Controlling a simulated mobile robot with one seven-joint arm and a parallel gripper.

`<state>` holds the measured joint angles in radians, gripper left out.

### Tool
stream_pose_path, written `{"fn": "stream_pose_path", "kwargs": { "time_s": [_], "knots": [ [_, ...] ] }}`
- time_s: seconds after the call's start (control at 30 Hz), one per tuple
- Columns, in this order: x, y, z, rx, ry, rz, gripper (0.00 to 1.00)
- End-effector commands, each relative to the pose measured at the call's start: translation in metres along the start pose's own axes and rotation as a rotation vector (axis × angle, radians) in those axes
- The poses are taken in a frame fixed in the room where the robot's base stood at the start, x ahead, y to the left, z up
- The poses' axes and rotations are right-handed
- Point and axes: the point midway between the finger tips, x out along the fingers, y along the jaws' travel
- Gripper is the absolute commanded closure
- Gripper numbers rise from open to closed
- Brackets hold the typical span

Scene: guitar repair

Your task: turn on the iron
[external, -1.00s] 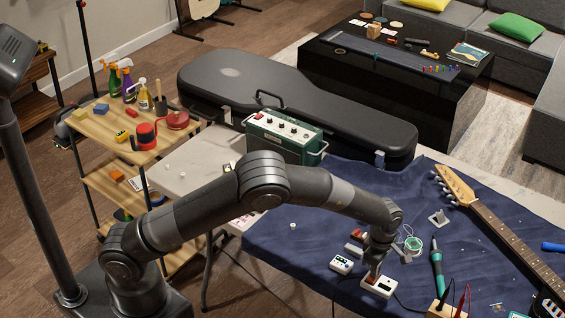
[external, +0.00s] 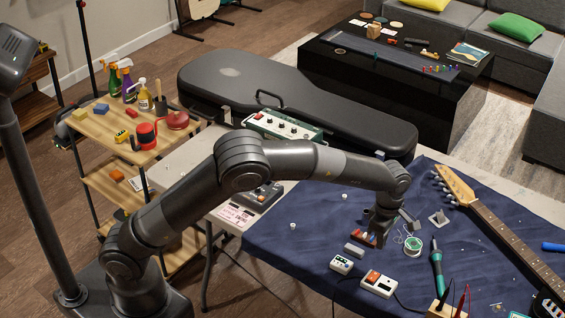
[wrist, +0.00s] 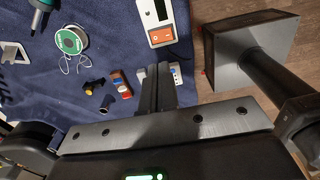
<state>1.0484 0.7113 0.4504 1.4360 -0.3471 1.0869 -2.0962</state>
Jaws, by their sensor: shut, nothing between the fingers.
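The soldering iron (external: 437,262), with a teal handle, lies on the blue cloth right of the white station box. The station box (external: 380,284) has an orange-red switch (external: 373,277) on its top. In the wrist view the box (wrist: 153,14) is at the top, with a display and the orange switch (wrist: 161,36) in plain view. I cannot tell the switch's position. My gripper (external: 371,240) is shut and empty above the cloth, behind the box and apart from it. Its fingers (wrist: 157,90) point toward the small white box in the wrist view.
A small white box (external: 341,264) sits left of the station. A guitar neck (external: 500,228) lies at the right. The green amplifier (external: 285,128) and guitar case (external: 300,95) are behind my arm.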

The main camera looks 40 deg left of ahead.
Motion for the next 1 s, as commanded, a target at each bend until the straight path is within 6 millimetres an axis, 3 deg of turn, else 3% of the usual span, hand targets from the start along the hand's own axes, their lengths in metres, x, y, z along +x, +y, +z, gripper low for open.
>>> {"fn": "stream_pose_path", "kwargs": {
  "time_s": [0.23, 1.0],
  "knots": [
    [-0.021, 0.000, 0.000, 0.000, -0.001, 0.002, 1.00],
    [-0.025, 0.004, -0.002, -0.001, 0.003, -0.118, 1.00]
  ]
}}
